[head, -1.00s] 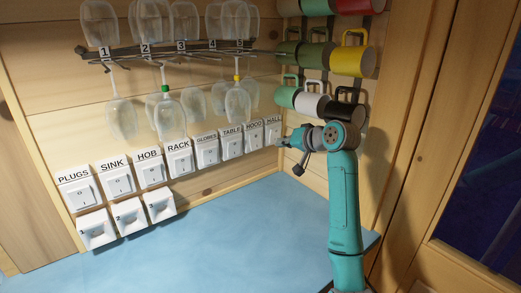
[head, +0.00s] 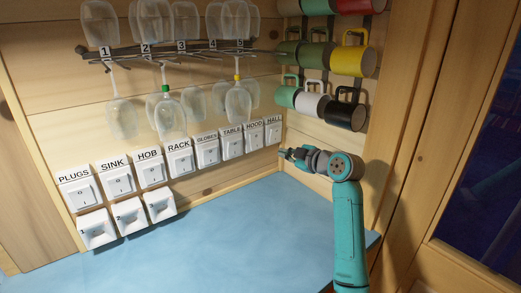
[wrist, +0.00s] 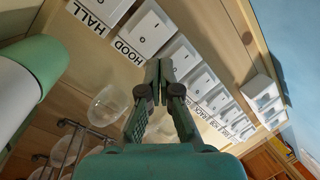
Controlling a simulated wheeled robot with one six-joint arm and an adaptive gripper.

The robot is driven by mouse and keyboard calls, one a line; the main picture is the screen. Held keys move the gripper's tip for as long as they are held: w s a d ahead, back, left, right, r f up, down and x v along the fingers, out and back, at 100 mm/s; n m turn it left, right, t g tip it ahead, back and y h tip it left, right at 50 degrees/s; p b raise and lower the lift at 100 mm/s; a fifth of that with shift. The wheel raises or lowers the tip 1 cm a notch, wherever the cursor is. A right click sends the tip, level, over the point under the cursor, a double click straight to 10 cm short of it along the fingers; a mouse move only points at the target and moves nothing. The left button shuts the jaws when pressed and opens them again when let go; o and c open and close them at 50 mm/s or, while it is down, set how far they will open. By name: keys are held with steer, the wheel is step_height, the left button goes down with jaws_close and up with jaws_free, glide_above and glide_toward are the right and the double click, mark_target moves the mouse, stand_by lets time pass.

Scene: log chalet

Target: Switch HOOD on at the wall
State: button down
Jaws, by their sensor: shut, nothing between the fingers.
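The HOOD switch (head: 254,140) is a white wall rocker in the row, between TABLE and HALL. My gripper (head: 283,153) is in front of the right end of the row, below the HALL switch (head: 273,132). In the wrist view my gripper (wrist: 160,68) is shut and empty, its tips appearing beside the HOOD label and apparently clear of the switches.
Other labelled switches, such as TABLE (head: 232,145), run to the left. Glasses hang from a rack (head: 180,50) above. Mugs, including a black mug (head: 345,112), hang above my arm. The blue counter (head: 230,220) below is clear.

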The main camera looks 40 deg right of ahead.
mark_target(256, 147)
steer(key=n, duration=0.2)
steer(key=f+n, duration=0.1)
steer(key=n, duration=0.2)
steer(key=s+n+t, duration=0.1)
steer(key=n, duration=0.2)
steer(key=shift+d+f, duration=0.1)
steer(key=shift+f, duration=0.1)
steer(key=w, duration=0.4)
steer(key=w+f, duration=0.1)
steer(key=w, duration=0.4)
steer(key=w+f, duration=0.1)
steer(key=w, duration=0.3)
steer(key=shift+w+a+f, duration=0.1)
steer(key=shift+w+a, duration=0.15)
steer(key=shift+w, duration=0.1)
steer(key=shift+w+a+f+t, duration=0.1)
steer(key=shift+w+f+t, duration=0.05)
steer(key=shift+w+t, duration=0.25)
steer(key=shift+s, duration=0.1)
